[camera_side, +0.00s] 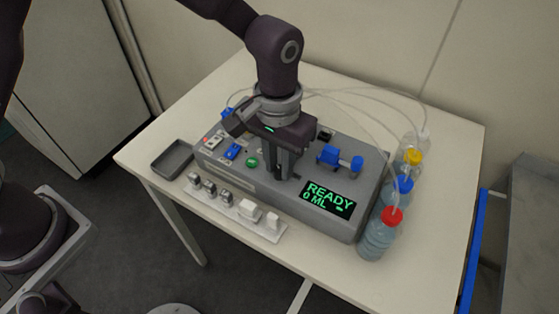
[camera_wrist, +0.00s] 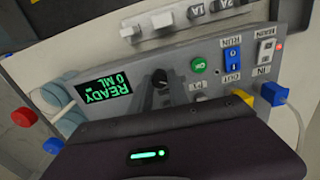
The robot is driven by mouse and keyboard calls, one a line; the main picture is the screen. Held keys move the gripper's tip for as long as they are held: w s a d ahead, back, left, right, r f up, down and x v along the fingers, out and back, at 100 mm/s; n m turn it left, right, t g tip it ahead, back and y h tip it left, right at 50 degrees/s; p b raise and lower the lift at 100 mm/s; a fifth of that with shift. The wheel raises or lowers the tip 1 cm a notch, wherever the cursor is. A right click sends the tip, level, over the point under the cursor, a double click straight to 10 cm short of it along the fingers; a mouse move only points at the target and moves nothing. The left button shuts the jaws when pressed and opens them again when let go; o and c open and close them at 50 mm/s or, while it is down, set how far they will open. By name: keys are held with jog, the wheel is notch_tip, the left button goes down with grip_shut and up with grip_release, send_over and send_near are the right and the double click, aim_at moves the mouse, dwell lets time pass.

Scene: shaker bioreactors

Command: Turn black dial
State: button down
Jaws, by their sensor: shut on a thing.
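The black dial (camera_wrist: 160,76) is a small round knob on the sloped top of the grey machine (camera_side: 340,225). It sits between the display and the green button. My gripper (camera_side: 281,176) points down onto the machine top, left of the display in the side view. In the wrist view my gripper (camera_wrist: 158,88) has its fingers at the dial, and it is shut on the dial. The fingers hide much of the dial in the wrist view and all of it in the side view. The display (camera_side: 329,200) reads READY, 0 ML.
A green button (camera_side: 252,162) and a blue switch (camera_side: 233,151) are left of my gripper. A blue clamp-like part (camera_side: 330,155) stands behind it. Capped bottles with tubes, one red-capped (camera_side: 378,236), stand right. A grey tray (camera_side: 172,160) lies left; a white valve strip (camera_side: 230,210) lies in front.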

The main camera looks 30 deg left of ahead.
aim_at(279, 168)
dwell(0.4)
jog(key=c, duration=1.3)
grip_release()
jog(key=shift+o, duration=0.2)
jog(key=shift+r, duration=0.1)
notch_tip(279, 168, up, 7)
jog(key=shift+a, duration=0.1)
